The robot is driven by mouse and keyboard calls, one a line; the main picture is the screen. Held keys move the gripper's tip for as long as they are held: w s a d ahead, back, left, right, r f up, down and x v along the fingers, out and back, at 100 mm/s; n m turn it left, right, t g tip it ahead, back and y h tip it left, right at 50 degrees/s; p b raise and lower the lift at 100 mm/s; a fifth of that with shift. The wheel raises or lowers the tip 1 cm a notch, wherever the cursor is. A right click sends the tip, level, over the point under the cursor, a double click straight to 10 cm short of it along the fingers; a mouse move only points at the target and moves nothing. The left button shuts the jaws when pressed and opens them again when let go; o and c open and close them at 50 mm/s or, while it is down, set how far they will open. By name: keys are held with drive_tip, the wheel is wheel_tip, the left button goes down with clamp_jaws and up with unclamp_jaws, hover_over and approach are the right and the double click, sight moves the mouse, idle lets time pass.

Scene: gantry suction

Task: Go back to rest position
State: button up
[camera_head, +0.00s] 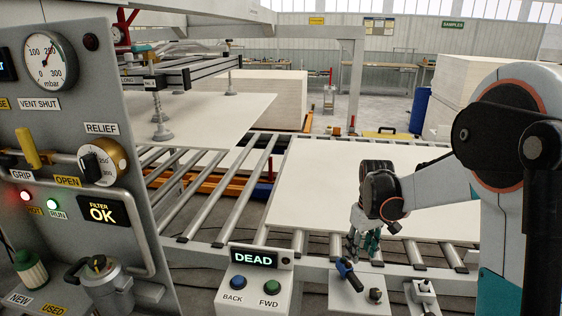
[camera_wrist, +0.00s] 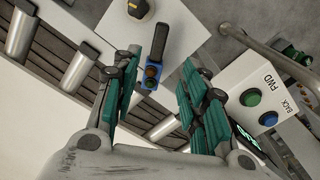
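My gripper (camera_head: 363,240) hangs over the near edge of the roller conveyor, at the end of my arm on the right. In the wrist view my gripper (camera_wrist: 162,75) has its teal-padded fingers spread apart with nothing held between them. A lever with a black handle and blue base (camera_head: 346,274) is on a light panel just below my fingertips. In the wrist view the lever (camera_wrist: 154,72) shows in line with the gap between the fingers. I cannot tell whether a finger touches it.
A white board (camera_head: 330,180) lies on the rollers (camera_head: 222,215) behind my gripper. A control box (camera_head: 255,276) reading DEAD stands to the left, with BACK and FWD buttons. A gauge panel (camera_head: 60,130) fills the far left. A suction gantry (camera_head: 185,75) is over another board.

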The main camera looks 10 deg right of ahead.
drive_tip(key=s+a+r+m+t, duration=0.1)
drive_tip(key=s+a+r+t, duration=0.15)
drive_tip(key=s+r, duration=0.3)
drive_tip(key=s+a+r+t, duration=0.1)
drive_tip(key=s+a+r, duration=0.2)
drive_tip(key=s+r, duration=0.25)
drive_tip(key=s+a+r+m+t, duration=0.1)
drive_tip(key=s+a+t, duration=0.2)
drive_tip(key=s, duration=1)
drive_tip(key=shift+a+r+m, duration=0.3)
drive_tip(key=shift+a+r, duration=0.1)
drive_tip(key=shift+a, duration=0.7)
drive_tip(key=shift+d+t, duration=0.1)
drive_tip(key=shift+t, duration=0.15)
